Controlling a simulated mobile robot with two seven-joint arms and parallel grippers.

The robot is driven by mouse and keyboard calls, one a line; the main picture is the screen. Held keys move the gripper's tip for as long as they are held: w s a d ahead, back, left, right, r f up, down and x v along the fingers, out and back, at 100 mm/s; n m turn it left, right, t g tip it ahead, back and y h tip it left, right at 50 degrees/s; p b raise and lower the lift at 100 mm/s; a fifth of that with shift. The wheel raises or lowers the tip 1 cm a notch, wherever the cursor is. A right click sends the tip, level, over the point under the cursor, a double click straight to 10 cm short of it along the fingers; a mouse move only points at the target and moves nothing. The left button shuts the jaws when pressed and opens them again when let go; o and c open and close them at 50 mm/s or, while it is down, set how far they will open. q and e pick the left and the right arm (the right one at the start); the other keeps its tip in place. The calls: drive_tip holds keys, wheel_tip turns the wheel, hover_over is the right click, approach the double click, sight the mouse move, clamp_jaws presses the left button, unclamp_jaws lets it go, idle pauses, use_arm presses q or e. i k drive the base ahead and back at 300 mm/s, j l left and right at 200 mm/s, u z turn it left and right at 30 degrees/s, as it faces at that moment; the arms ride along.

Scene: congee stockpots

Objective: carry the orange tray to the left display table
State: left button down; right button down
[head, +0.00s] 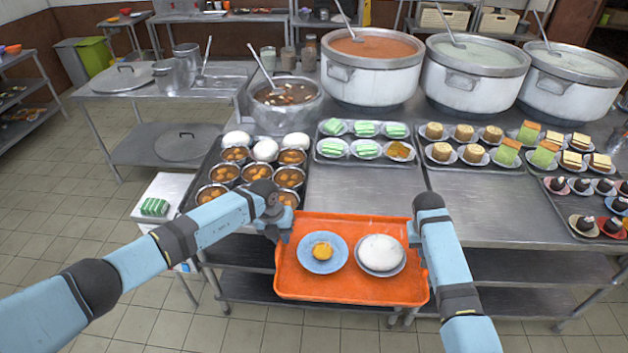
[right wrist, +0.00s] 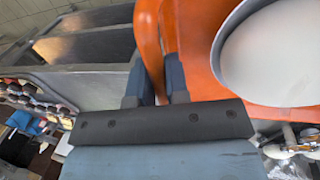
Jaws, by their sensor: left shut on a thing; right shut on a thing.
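The orange tray (head: 350,287) is in front of the long steel counter, roughly level. It carries a blue plate with a small yellow item (head: 322,252) and a plate with a white dome (head: 380,252). My left gripper (head: 281,234) is shut on the tray's left edge. My right gripper (head: 421,245) is at the tray's right edge, its fingers mostly hidden by my arm in the head view. In the right wrist view its fingers (right wrist: 157,90) are shut on the tray's orange rim (right wrist: 150,40). I cannot tell for sure which table is the left display table.
A small white table (head: 180,187) with green cakes stands left of the steel counter (head: 355,190). A steel table (head: 115,97) with lids and pots is farther left. The counter holds large pots (head: 372,85) and trays of food. Tiled floor (head: 70,200) is open at left.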

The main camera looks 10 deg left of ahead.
sight(374, 199)
drive_tip(key=i+l, duration=0.15)
drive_tip(key=i, duration=0.2)
drive_tip(key=i+l, duration=0.15)
drive_tip(key=i, duration=0.25)
drive_tip(key=i+l, duration=0.1)
drive_tip(key=i, duration=0.25)
